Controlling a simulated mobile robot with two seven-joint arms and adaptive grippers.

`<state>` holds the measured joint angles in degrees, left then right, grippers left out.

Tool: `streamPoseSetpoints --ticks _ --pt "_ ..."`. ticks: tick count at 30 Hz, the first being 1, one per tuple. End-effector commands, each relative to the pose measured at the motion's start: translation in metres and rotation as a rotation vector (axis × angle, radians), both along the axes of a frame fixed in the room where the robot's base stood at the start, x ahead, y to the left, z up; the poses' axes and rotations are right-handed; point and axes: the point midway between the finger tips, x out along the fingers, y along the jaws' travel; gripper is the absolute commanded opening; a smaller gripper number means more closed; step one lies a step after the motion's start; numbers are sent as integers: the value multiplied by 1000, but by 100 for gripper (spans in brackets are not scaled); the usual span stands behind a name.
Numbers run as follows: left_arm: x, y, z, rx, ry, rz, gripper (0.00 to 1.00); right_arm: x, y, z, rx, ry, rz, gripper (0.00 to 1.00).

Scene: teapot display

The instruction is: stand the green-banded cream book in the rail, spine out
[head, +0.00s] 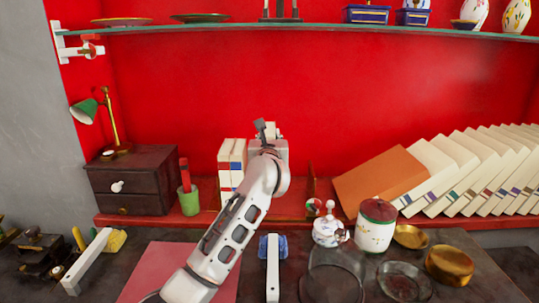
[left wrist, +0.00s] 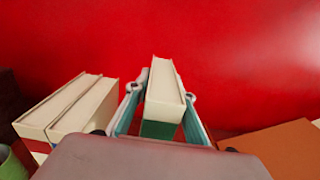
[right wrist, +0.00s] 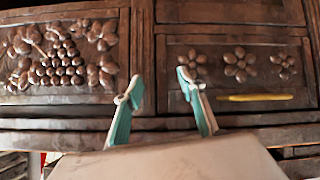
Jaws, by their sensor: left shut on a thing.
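The green-banded cream book (left wrist: 165,84) is upright between the two fingers of my left gripper (left wrist: 166,88), its green band low on the side facing the wrist camera. In the head view my left gripper (head: 267,133) is above the red ledge, just right of two standing cream books (head: 232,158), and my arm mostly hides the held book. Those two books also show at left in the left wrist view (left wrist: 72,105), a gap away. The rail is not clearly distinguishable; the book's lower end is hidden. My right gripper (right wrist: 160,88) is open and empty before carved wood.
A brown-orange book (head: 378,180) leans at right, before a row of leaning cream books (head: 455,170). A green cup (head: 188,202) and a dark drawer box (head: 133,180) stand left. A teapot (head: 328,230) and lidded jar (head: 375,228) stand in front. A glass shelf (head: 330,30) runs above.

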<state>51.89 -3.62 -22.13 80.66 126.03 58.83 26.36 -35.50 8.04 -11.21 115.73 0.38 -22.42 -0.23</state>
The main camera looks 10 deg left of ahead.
Motion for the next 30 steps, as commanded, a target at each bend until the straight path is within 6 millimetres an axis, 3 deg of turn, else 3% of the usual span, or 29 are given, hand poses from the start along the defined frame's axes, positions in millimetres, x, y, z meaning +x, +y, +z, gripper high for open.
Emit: streamPoseSetpoints --ticks 10,25,26,27,30 --pt "0 0 -48 2 -1 0 0 -4 0 -8 -5 7 3 40" --pt "0 0 -56 1 -5 -1 0 -7 0 -12 -9 14 4 40" --pt "0 0 -59 -1 0 0 26 -7 0 -12 -9 14 4 40" --pt "0 0 -58 0 0 0 36 -6 0 -11 -9 14 4 40" --pt "0 0 -58 0 0 0 40 -6 -1 -11 -10 14 5 40"
